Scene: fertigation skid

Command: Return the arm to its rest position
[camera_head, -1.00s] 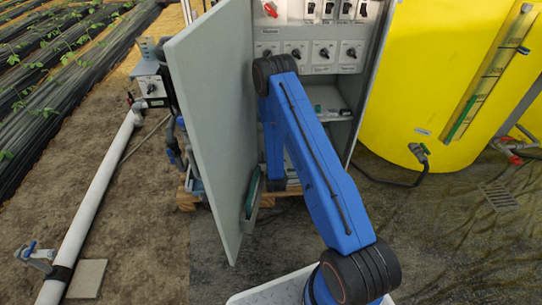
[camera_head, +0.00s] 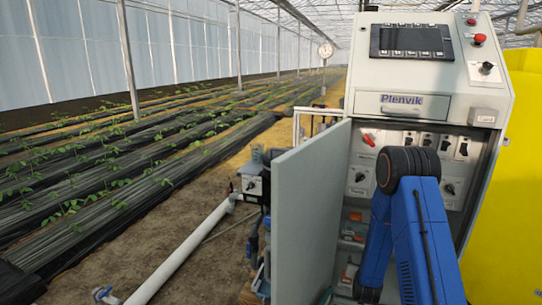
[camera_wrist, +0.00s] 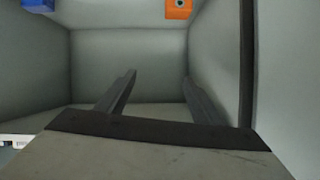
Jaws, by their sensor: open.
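My gripper (camera_wrist: 158,88) shows in the wrist view with its two dark fingers apart and nothing between them. It points into a grey-walled space, with a pale back wall ahead. In the head view my blue arm (camera_head: 420,240) stands bent in front of the open control cabinet (camera_head: 400,125), its dark upper joint before the switch panel. Its far link runs down into the lower cabinet opening; the gripper itself is hidden there.
The open cabinet door (camera_head: 310,215) stands close to the left of my arm. A yellow tank (camera_head: 505,235) is at the right. In the wrist view an orange block (camera_wrist: 178,10) and a blue block (camera_wrist: 38,5) show at the top. A white pipe (camera_head: 180,255) lies left.

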